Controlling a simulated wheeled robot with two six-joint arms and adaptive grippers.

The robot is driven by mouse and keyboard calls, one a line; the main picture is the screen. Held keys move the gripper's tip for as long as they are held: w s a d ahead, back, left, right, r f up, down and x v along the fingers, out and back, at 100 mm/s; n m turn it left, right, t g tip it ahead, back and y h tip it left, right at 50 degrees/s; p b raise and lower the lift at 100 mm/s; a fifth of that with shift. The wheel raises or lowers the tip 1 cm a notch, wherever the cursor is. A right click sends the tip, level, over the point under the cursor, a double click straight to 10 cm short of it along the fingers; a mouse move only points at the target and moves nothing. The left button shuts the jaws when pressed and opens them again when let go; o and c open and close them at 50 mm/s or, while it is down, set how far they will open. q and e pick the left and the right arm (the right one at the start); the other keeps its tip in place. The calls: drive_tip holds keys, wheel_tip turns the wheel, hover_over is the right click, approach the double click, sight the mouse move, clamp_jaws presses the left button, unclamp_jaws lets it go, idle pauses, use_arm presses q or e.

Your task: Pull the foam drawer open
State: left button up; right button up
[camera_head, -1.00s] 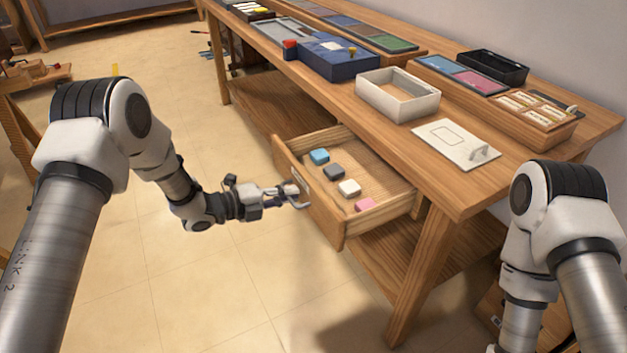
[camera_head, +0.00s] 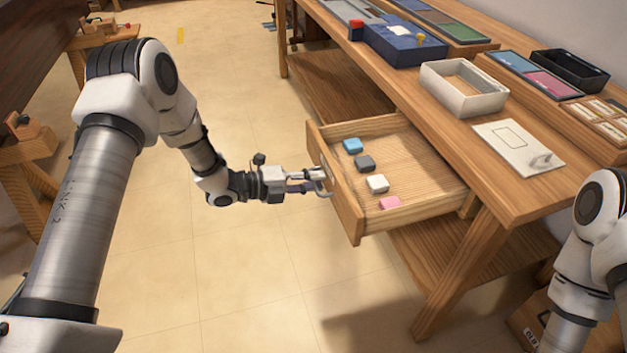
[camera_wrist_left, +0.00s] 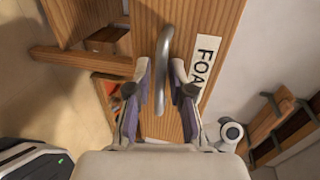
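The wooden foam drawer stands open under the workbench, and its front (camera_head: 344,200) is well out from the table edge. In the left wrist view its front (camera_wrist_left: 150,15) carries a white label (camera_wrist_left: 205,62) reading "FOA", partly cut off, beside a curved metal handle (camera_wrist_left: 166,40). My left gripper (camera_head: 318,182) is at this handle. In the left wrist view its fingers (camera_wrist_left: 161,75) are on both sides of the handle bar and close around it. My right arm (camera_head: 590,260) shows at the right edge, but its gripper is out of view.
Blue (camera_head: 352,145), dark grey (camera_head: 365,163), white (camera_head: 377,183) and pink (camera_head: 390,203) blocks lie in the drawer. A white open box (camera_head: 450,95) and a white plate (camera_head: 515,148) are on the workbench (camera_head: 440,135). The floor (camera_head: 240,270) left of the drawer is clear.

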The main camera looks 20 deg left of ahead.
use_arm(q)
drive_tip(key=v, duration=1.2)
